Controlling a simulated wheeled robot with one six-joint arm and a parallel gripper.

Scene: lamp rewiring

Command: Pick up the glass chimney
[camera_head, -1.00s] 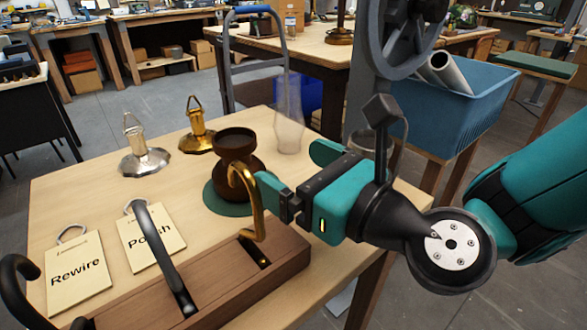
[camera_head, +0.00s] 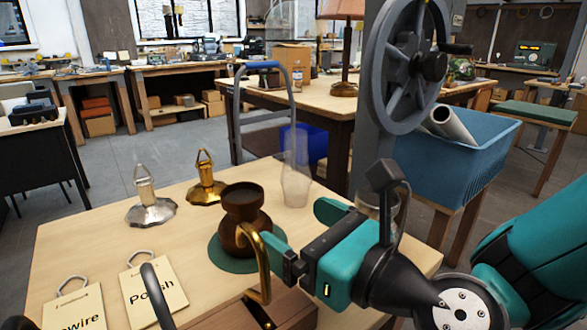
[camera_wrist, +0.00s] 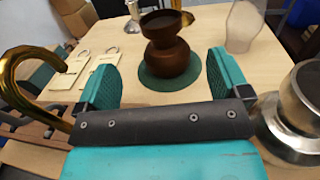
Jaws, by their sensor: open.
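The glass chimney (camera_head: 296,180) is a clear, tall, narrow-necked piece standing upright on the wooden table, behind and right of the brown vase. In the wrist view the chimney (camera_wrist: 243,27) is at the top right, its upper end cut off. My gripper (camera_head: 285,252) is over the near right part of the table, in front of the chimney and apart from it. In the wrist view my gripper's teal fingers (camera_wrist: 163,80) are spread wide with nothing between them. The brown vase lies beyond the fingertips, nearer than the chimney.
The brown vase (camera_head: 244,218) stands on a green round mat (camera_head: 222,259). Brass (camera_head: 206,190) and silver (camera_head: 150,208) lamp parts stand left. A brass hook (camera_head: 263,270) rises from a wooden block beside my gripper. Rewire (camera_head: 75,312) and Polish (camera_head: 153,291) tags lie front left. A metal cylinder (camera_wrist: 296,112) is close at right.

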